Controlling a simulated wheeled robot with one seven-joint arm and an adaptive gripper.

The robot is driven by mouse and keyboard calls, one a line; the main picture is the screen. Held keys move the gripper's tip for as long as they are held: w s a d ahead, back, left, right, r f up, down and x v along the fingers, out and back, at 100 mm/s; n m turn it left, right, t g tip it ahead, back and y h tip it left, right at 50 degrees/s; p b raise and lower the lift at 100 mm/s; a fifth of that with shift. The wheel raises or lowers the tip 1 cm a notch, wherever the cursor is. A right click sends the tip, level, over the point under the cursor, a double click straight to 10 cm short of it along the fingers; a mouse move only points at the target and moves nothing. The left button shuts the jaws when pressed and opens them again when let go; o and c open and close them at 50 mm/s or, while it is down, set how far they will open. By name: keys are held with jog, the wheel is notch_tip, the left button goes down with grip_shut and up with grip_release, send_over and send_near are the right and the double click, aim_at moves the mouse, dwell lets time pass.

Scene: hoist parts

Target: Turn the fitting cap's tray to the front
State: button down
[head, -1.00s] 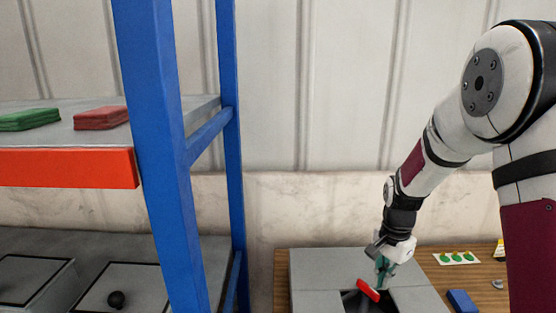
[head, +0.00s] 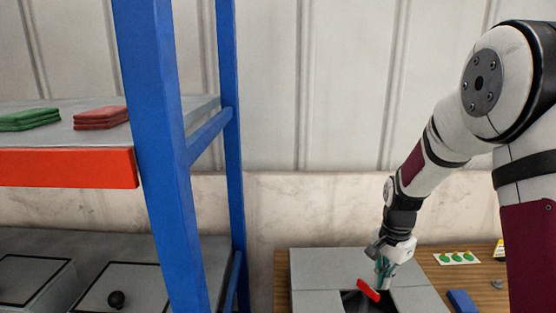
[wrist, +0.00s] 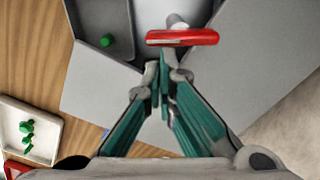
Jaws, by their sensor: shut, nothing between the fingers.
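A red bar handle (wrist: 183,38) stands on a light post over an opening in a grey housing (wrist: 105,82). In the head view the red bar (head: 368,290) lies at a slant beside my fingers. My gripper (wrist: 160,78) is shut and empty, its green fingertips just beside the bar; whether they touch it I cannot tell. Through the opening, a dark-walled grey tray (wrist: 104,12) holds a small green part (wrist: 106,40). A lighter compartment (wrist: 153,13) lies beside it. I cannot tell whether the green part is the fitting cap.
A white tray (wrist: 52,126) with green parts stands on the wooden table beside the housing. A blue-posted shelf (head: 160,150) with green and red stacks stands left.

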aim_at(379, 298)
jog(key=shift+f, duration=0.1)
dwell(0.3)
notch_tip(379, 298, down, 3)
jog(key=shift+s+d+r+b, duration=0.1)
jog(key=shift+r+b, duration=0.1)
jog(key=shift+b, duration=0.25)
jog(key=shift+r, duration=0.1)
jog(key=shift+s+a+m+p, duration=0.4)
jog(key=shift+s+m+p, duration=0.15)
jog(key=shift+m, duration=1.45)
jog(key=shift+s+a+m+p, duration=0.4)
jog(key=shift+m+p, duration=0.2)
jog(key=shift+m, duration=1.4)
jog(key=shift+s+a+m+p, duration=0.35)
jog(key=shift+s+m+p, duration=0.25)
jog(key=shift+m, duration=1.4)
